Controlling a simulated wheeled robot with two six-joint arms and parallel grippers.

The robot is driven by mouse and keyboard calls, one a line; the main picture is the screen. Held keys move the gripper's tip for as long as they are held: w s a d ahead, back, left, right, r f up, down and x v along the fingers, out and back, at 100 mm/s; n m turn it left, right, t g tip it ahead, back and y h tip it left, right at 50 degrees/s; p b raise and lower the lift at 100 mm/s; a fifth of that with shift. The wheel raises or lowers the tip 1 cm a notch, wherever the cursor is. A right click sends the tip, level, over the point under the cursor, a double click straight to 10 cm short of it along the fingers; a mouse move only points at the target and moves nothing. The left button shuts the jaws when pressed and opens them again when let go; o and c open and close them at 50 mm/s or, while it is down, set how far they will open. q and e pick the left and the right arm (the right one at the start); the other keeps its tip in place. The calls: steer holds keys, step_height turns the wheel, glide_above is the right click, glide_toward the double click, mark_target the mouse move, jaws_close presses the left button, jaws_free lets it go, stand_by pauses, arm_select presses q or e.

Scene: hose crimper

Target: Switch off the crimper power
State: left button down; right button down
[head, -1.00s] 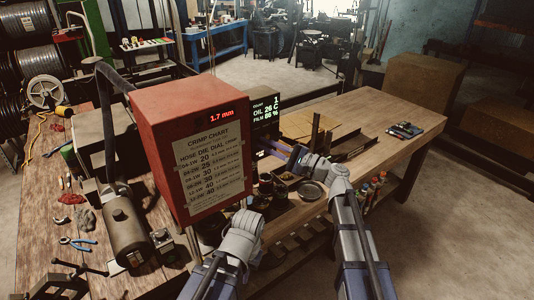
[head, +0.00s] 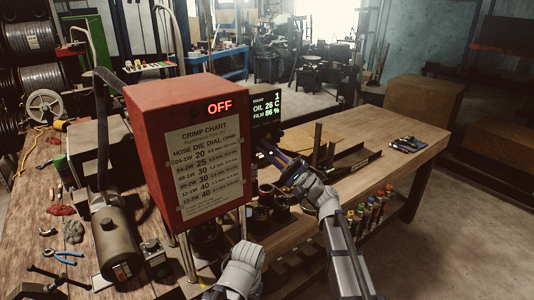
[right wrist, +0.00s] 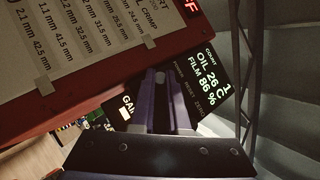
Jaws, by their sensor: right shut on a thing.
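The crimper is a red box (head: 190,100) with a crimp chart on its front, and its red display (head: 219,106) reads OFF. A dark control panel (head: 265,106) beside it shows green text; it is close up in the right wrist view (right wrist: 208,75). My right gripper (head: 264,149) reaches to the lower part of this panel. In the right wrist view its fingers (right wrist: 157,80) are shut on a small knob at the panel; its shape is mostly hidden between them. My left forearm shows at the bottom centre, but its gripper is not visible.
A wooden bench (head: 390,133) extends right, with several pens and a dark item (head: 405,144) on it. Several coloured bottles (head: 368,210) stand on a lower shelf. A grey cylinder motor (head: 116,240), pliers and rags lie on the left bench.

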steer(key=c, duration=0.9)
jaws_free()
steer(key=b+v, duration=0.4)
steer(key=v, duration=0.4)
steer(key=shift+a, duration=0.15)
